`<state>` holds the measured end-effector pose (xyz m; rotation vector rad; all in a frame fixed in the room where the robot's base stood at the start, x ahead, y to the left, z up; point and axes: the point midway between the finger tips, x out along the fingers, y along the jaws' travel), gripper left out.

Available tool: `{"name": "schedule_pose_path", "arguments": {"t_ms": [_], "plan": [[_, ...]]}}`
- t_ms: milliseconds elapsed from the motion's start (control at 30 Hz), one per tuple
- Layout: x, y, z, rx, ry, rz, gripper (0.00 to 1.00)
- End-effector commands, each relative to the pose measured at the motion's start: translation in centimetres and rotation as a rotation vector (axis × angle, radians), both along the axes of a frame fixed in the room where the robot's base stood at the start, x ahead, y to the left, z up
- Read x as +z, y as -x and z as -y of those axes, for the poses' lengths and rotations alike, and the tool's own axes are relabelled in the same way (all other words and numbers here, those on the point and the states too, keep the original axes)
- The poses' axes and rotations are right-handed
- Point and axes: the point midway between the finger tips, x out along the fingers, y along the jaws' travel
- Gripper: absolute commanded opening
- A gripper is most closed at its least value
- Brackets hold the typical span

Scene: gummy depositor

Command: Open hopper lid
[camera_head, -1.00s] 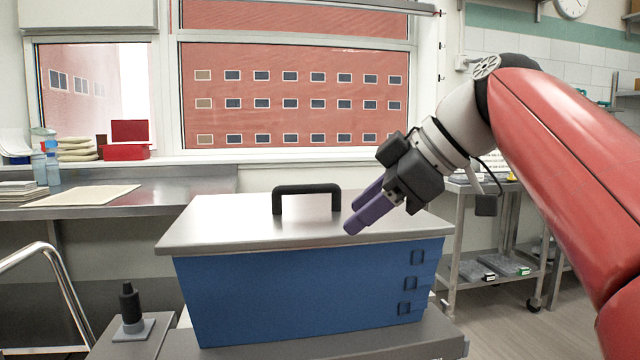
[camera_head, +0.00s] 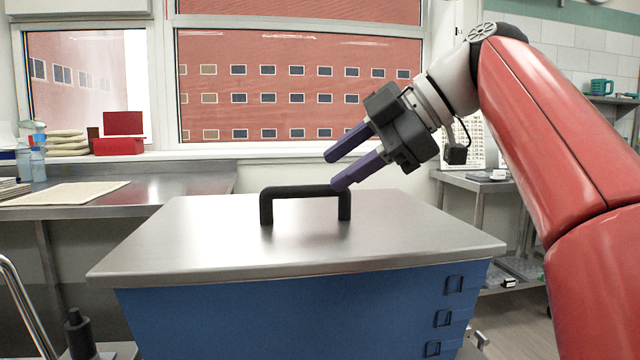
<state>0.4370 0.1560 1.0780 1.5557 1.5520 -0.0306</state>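The hopper is a blue box (camera_head: 290,318) in the lower middle of the head view. Its flat grey metal lid (camera_head: 200,240) lies closed on top. A black bar handle (camera_head: 300,191) stands up from the lid. My gripper (camera_head: 335,170) has two purple fingers, spread apart with nothing between them. It comes in from the upper right and points down to the left. The lower fingertip appears by the right end of the handle; whether it touches cannot be told. The upper fingertip is above and behind the handle in the picture.
A steel counter (camera_head: 160,190) with a beige mat (camera_head: 65,194) runs along the left under the window. A black knob-like part (camera_head: 78,330) stands at the lower left, near a metal rail (camera_head: 22,310). A steel cart (camera_head: 478,205) is behind on the right.

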Motion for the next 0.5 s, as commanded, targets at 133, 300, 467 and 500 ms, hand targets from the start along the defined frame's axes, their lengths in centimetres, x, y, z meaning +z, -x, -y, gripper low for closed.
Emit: {"name": "schedule_pose_path", "arguments": {"t_ms": [133, 300, 467, 500], "plan": [[-1.7, -0.5, -2.0, 0.003, 0.0, -0.004, 0.39], [-2.6, -0.9, -3.3, 0.001, 0.0, -0.003, 0.39], [-2.8, -1.0, -3.7, -0.002, 0.0, -0.001, 0.39], [-2.8, -1.0, -3.7, -0.002, 0.0, -0.001, 0.39]]}}
